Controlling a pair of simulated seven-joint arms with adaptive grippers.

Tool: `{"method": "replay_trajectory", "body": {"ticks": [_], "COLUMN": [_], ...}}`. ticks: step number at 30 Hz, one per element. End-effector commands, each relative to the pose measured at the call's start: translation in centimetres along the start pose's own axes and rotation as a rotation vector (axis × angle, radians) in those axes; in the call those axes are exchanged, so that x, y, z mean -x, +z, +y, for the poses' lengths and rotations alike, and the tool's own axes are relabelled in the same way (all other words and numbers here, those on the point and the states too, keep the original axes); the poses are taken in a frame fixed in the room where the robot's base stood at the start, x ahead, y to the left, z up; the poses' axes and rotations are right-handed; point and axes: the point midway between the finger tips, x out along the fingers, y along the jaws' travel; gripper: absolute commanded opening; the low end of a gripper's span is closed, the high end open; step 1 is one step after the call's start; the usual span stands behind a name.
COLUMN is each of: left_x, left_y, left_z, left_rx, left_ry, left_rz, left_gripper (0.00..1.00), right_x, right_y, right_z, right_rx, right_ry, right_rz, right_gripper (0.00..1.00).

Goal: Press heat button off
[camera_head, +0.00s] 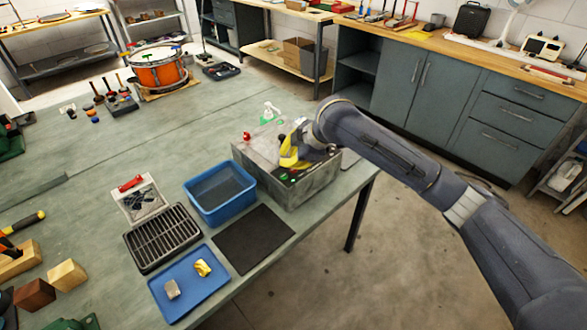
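A grey box-shaped unit (300,193) stands near the table's right edge. A red knob or button (246,136) shows on its far left corner. A small green button (284,178) shows on its top, towards the near side. I cannot read any label, so I cannot tell which control is the heat button. My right gripper (291,158), with yellow parts, is over the top of the unit, just beyond the green button. Its fingertips are small and partly hidden, and I cannot tell whether they touch anything. My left gripper is not in view.
A blue bin (219,207), a black mat (234,257), a black grate (180,245) and a blue tray (206,293) lie close in front of the unit. A white bottle (270,110) stands behind it. The table's middle left is mostly clear.

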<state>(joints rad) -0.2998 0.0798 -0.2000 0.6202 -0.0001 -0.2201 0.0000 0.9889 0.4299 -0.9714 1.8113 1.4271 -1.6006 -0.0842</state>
Motion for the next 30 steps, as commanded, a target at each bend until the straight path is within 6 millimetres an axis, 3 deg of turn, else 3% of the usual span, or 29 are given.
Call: {"method": "replay_trajectory", "body": {"ticks": [30], "left_x": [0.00], "left_y": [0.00], "left_z": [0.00], "left_rx": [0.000], "left_ry": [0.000], "left_rz": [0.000], "left_gripper": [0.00], "right_x": [-0.73], "right_y": [0.40], "right_z": [-0.40], "right_rx": [0.000], "right_ry": [0.000], "right_rz": [0.000], "right_gripper": [0.00]}}
